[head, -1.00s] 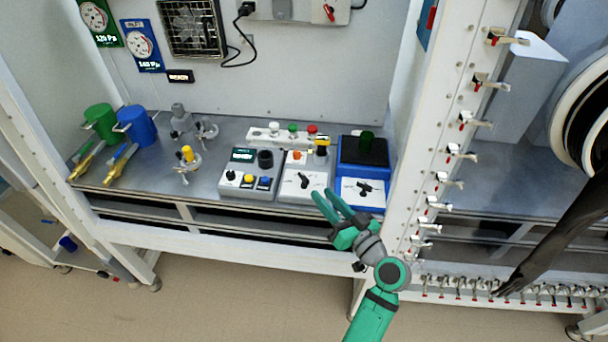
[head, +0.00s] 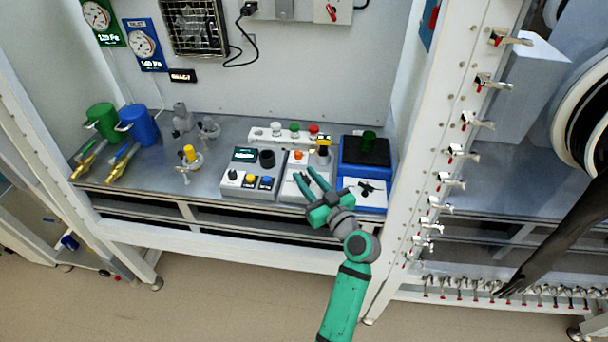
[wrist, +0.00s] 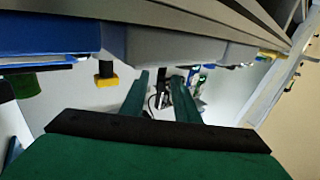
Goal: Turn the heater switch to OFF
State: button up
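The labels are too small to read, so I cannot tell for sure which control is the heater switch. In the head view a grey-white box (head: 287,190) stands mid-bench; its black rotary handle is now hidden behind my gripper (head: 306,173). To its right a blue unit (head: 347,160) has another black rotary handle (head: 367,188) on a white front panel. My gripper is open, its fingertips over the middle box. In the wrist view the open fingers (wrist: 160,90) have a small dark handle-like part (wrist: 162,78) showing between them; contact cannot be told.
Left of the middle box is a grey control box (head: 248,188) with a display and knobs. Behind is a white strip (head: 284,137) with coloured buttons. A white clamp-lined post (head: 400,200) rises at the right. Green (head: 101,121) and blue (head: 140,126) canisters stand far left.

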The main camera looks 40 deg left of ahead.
jog(key=shift+x, duration=0.8)
jog(key=shift+c, duration=0.3)
grip_shut()
jog(key=shift+n+g, duration=0.3)
jog(key=shift+g, duration=0.2)
jog(key=shift+o, duration=0.3)
grip_release()
